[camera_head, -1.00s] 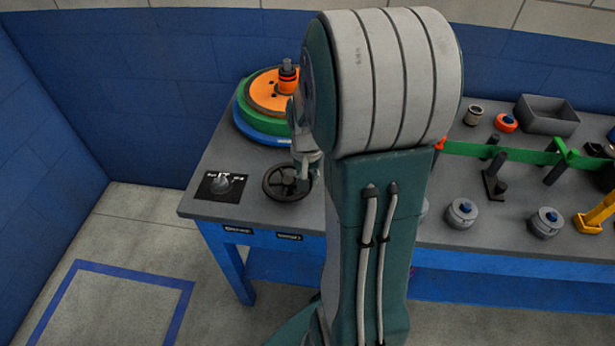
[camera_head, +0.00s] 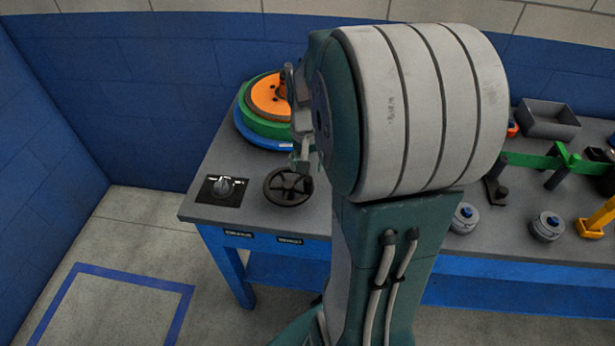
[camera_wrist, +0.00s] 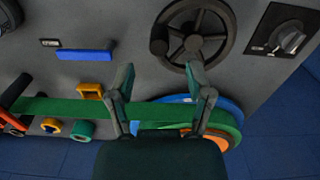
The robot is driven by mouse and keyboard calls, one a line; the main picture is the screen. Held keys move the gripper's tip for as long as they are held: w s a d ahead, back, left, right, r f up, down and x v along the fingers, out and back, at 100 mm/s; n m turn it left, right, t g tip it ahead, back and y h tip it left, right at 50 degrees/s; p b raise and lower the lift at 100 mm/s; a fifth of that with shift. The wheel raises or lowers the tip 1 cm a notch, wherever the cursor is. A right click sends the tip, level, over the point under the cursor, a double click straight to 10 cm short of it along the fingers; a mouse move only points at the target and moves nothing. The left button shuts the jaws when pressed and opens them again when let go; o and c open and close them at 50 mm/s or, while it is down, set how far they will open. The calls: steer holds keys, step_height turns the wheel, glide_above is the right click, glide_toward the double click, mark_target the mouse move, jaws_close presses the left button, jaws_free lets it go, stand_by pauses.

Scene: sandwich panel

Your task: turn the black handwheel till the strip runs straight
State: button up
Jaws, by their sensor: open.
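The black handwheel (camera_head: 288,186) lies at the left front of the grey bench top. In the wrist view the handwheel (camera_wrist: 222,35) is at the top, with a knob (camera_wrist: 158,47) on its left rim. My gripper (camera_wrist: 160,72) is open and empty. One fingertip overlaps the wheel's lower rim in that view; in the head view my gripper (camera_head: 301,158) appears at the wheel's far edge, and I cannot tell whether it touches. The green strip (camera_wrist: 65,109) runs left from the coil (camera_wrist: 222,122). In the head view my arm hides part of the strip (camera_head: 527,159).
A black knob panel (camera_head: 221,190) is left of the wheel. The stacked blue, green and orange discs (camera_head: 262,126) stand behind it. A grey bin (camera_head: 548,120), grey rollers (camera_head: 547,226) and a yellow bracket (camera_head: 597,217) are on the right. The floor at left is clear.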

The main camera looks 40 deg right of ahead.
steer(key=shift+r, duration=2.8)
steer(key=s+a+r+n+t, duration=0.2)
steer(key=s+a+r+n, duration=0.1)
steer(key=a, duration=0.6)
steer(key=s+a+r+n+t, duration=0.3)
steer(key=s+a+n, duration=0.2)
steer(key=a, duration=0.4)
steer(key=shift+s+a+t, duration=0.3)
steer(key=shift+s+a, duration=0.05)
steer(key=shift+s, duration=0.35)
steer(key=shift+c, duration=0.4)
